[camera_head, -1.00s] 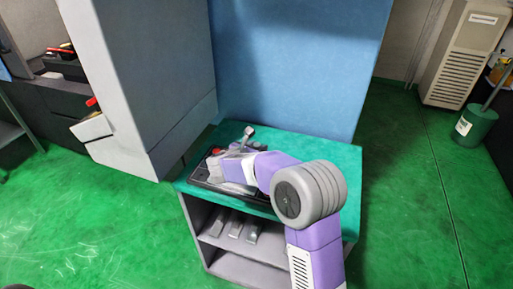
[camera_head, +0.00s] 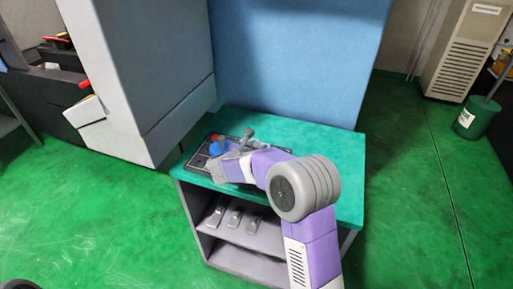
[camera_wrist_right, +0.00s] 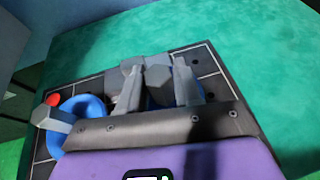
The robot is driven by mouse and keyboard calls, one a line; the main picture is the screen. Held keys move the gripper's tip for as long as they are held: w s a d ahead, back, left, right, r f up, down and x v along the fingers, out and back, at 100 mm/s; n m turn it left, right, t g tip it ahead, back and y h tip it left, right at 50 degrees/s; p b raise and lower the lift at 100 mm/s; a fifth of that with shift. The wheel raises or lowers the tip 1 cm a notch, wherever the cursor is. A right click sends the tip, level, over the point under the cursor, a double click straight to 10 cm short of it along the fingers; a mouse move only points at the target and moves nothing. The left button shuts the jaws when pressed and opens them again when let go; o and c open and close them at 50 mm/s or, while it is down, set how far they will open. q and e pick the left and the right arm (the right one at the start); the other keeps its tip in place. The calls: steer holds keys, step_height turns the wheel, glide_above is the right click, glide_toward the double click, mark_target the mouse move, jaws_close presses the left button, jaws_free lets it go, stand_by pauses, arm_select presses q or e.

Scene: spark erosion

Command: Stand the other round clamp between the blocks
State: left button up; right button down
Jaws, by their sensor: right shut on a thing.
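My right gripper (camera_wrist_right: 157,88) is shut on a grey angular part (camera_wrist_right: 157,75), seen between its two fingers in the right wrist view. A bit of blue shows behind and below the fingers, so this looks like a round clamp, its base mostly hidden. Left of it a blue round clamp (camera_wrist_right: 84,110) lies on the dark gridded tray (camera_wrist_right: 205,62), with a grey handle and a red tip (camera_wrist_right: 54,99) beside it. In the head view the right gripper (camera_head: 228,165) is over the tray, near a blue part (camera_head: 218,147) and a grey knobbed rod (camera_head: 249,133). I cannot make out the blocks.
The tray lies on a green-topped cabinet (camera_head: 320,150). Several grey clamps (camera_head: 234,217) lie on its open shelf. A blue panel (camera_head: 295,60) stands behind it and a grey machine (camera_head: 150,80) to the left. The right part of the top is clear.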

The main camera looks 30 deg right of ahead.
stand_by(0.3)
steer(key=c, duration=0.8)
jaws_free()
steer(key=shift+c, duration=0.2)
steer(key=shift+o, duration=0.7)
steer(key=shift+f, duration=0.1)
steer(key=shift+r+p, duration=3.1)
steer(key=shift+r, duration=2.45)
